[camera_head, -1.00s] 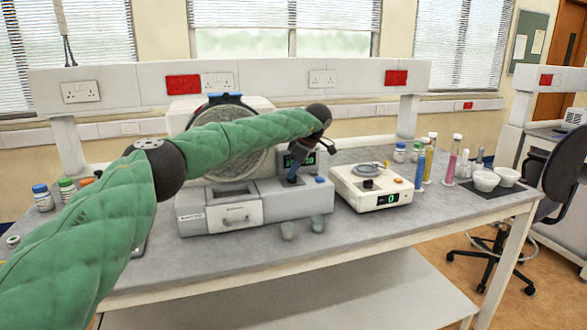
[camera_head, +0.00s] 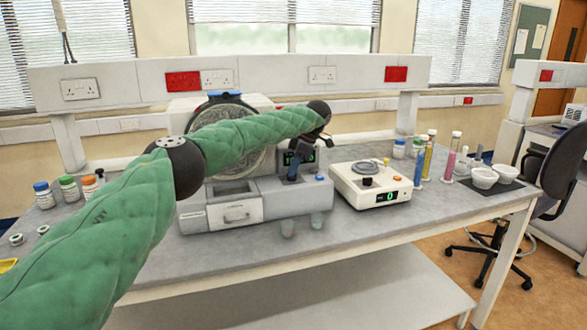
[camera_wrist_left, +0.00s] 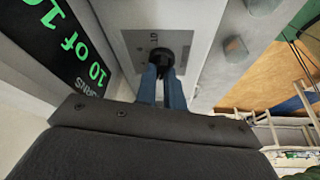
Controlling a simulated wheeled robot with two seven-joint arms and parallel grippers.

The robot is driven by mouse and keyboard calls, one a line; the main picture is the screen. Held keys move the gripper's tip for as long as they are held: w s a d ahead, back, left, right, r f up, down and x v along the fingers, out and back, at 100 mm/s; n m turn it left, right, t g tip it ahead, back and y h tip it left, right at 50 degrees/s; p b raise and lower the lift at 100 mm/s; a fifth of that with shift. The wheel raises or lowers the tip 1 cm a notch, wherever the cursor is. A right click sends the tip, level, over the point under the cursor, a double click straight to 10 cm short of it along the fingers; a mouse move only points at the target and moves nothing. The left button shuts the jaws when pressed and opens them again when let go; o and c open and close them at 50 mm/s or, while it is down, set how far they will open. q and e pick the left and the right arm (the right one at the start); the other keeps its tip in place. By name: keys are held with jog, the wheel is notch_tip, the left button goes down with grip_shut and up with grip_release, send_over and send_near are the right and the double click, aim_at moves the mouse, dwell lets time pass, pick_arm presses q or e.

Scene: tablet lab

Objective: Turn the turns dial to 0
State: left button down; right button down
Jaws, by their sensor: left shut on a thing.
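The turns dial (camera_wrist_left: 159,54) is a black round knob on a grey plate of the machine in the left wrist view. My left gripper (camera_wrist_left: 161,80) is shut on it, with a blue finger on each side. A dark display (camera_wrist_left: 70,45) beside it shows green digits, partly cut off, that seem to read 10 of 10, with the word turns. The dial is hidden there. My right gripper is not in view.
A white balance (camera_head: 371,185) reading 0 stands right of the machine. Coloured tubes (camera_head: 424,160) and white bowls (camera_head: 484,178) are further right. Small bottles (camera_head: 68,188) stand at the left. The bench front is mostly clear.

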pick_arm(q)
jog(key=c, duration=1.5)
grip_release()
jog(key=shift+d+r, duration=0.1)
